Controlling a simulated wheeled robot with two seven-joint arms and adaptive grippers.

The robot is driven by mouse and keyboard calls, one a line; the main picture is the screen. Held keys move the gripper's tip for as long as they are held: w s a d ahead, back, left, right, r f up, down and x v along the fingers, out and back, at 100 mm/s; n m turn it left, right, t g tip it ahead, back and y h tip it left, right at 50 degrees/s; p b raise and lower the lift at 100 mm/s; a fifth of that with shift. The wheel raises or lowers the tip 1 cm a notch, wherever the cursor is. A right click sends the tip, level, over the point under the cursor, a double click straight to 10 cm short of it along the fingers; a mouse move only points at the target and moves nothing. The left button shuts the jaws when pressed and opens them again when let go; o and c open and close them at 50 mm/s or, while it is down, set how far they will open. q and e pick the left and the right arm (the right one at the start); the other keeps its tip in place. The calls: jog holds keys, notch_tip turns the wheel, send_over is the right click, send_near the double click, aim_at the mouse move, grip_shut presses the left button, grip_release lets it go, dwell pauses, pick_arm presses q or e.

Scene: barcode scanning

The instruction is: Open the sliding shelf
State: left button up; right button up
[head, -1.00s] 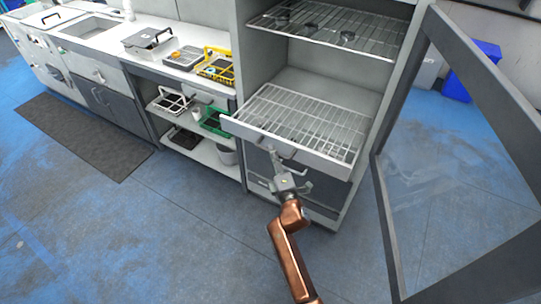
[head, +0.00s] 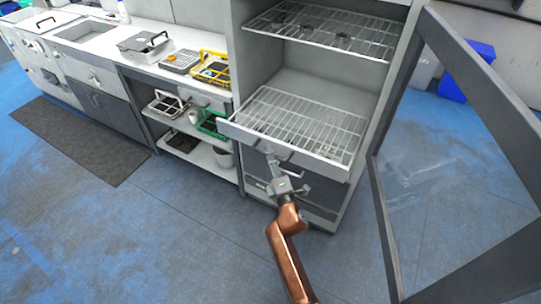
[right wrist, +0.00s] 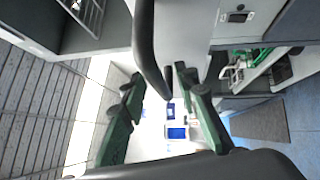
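The sliding shelf (head: 300,125) is a wire rack with a pale front panel in the open grey cabinet. Its front edge juts out a little past the cabinet face. A handle (head: 287,156) sits on the front panel. My right gripper (head: 283,172) is just below and in front of this handle, fingers apart. In the right wrist view, a dark curved bar (right wrist: 146,45), apparently the handle, reaches between the parted green fingers (right wrist: 160,80); I cannot tell whether they touch it. My left gripper is out of view.
A glass cabinet door (head: 455,160) stands open on the right. An upper wire rack (head: 330,30) holds small dark discs. A bench (head: 130,60) with baskets and trays stands on the left. Blue floor (head: 150,240) in front is clear.

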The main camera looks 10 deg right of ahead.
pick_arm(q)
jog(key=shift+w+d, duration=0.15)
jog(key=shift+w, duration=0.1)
pick_arm(e)
jog(key=s+f, duration=0.1)
jog(key=s, duration=0.6)
jog(key=shift+d, duration=0.35)
jog(key=shift+s, duration=0.1)
